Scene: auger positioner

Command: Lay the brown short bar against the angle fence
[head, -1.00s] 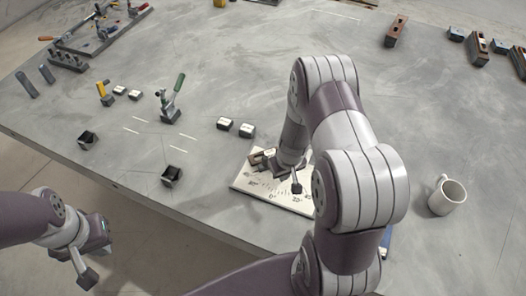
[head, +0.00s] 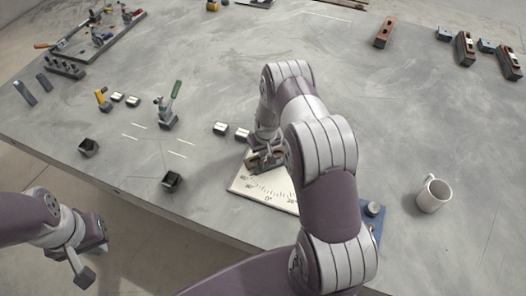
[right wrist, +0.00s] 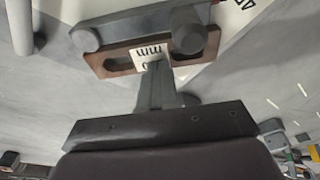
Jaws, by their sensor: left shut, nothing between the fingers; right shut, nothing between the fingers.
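A brown slotted bar with a white label reading "mm" shows in the right wrist view (right wrist: 120,62) and, partly covered, in the head view (head: 252,165). It lies at the far corner of the white angle-marked plate (head: 250,188). A grey bar with rounded ends, apparently the angle fence (right wrist: 135,24), runs along it in the right wrist view; whether they touch is unclear. My right gripper (right wrist: 158,75) is shut and empty, its fingers at the brown bar's near side. My left gripper (head: 84,277) is shut and empty, off the table's near edge.
A white mug (head: 432,195) and a blue part with a grey knob (head: 374,209) stand to the right. Brown blocks (head: 384,32) (head: 465,50) lie far right.

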